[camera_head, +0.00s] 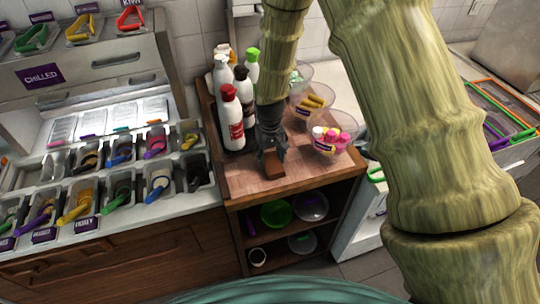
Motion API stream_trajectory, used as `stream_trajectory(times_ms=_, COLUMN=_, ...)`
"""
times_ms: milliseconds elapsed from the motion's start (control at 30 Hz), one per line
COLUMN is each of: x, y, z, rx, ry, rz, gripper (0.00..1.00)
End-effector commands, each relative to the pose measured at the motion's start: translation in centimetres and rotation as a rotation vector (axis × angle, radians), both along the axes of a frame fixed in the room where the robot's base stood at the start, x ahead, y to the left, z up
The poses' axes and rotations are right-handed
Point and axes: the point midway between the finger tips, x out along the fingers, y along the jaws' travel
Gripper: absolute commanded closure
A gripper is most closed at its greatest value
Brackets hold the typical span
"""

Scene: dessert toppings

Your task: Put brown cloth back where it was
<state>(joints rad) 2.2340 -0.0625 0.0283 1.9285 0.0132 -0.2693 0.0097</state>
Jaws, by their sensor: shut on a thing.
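My gripper (270,152) points down over the wooden top of a small cabinet (232,182). It is shut on a small brown block-like thing, which I take to be the brown cloth (273,170). The brown cloth is at or just above the wood; I cannot tell whether it touches. My own arm hides part of the cabinet's back and right side.
Several squeeze bottles (232,120) stand left of my gripper. Clear bowls (334,136) with sweets stand to the right. Topping bins (120,188) fill the left counter. Shelves below hold a green bowl (277,212). The front strip of wood is clear.

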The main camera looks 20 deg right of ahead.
Motion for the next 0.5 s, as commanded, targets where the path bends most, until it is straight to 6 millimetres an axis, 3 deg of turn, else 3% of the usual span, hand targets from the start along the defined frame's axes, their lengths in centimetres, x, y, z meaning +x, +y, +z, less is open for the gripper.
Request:
stream_trajectory(times_ms=67, x=-0.01, y=0.0, z=-0.29, rx=0.0, ry=0.001, rz=0.0, gripper=0.81)
stream_trajectory(times_ms=100, x=0.0, y=0.0, z=-0.22, rx=0.0, ry=0.0, rz=0.0, gripper=0.42)
stream_trajectory(times_ms=200, x=-0.01, y=0.0, z=-0.21, rx=0.0, ry=0.0, rz=0.0, gripper=0.26)
stream_trajectory(times_ms=500, x=-0.01, y=0.0, z=-0.16, rx=0.0, ry=0.0, rz=0.0, gripper=0.26)
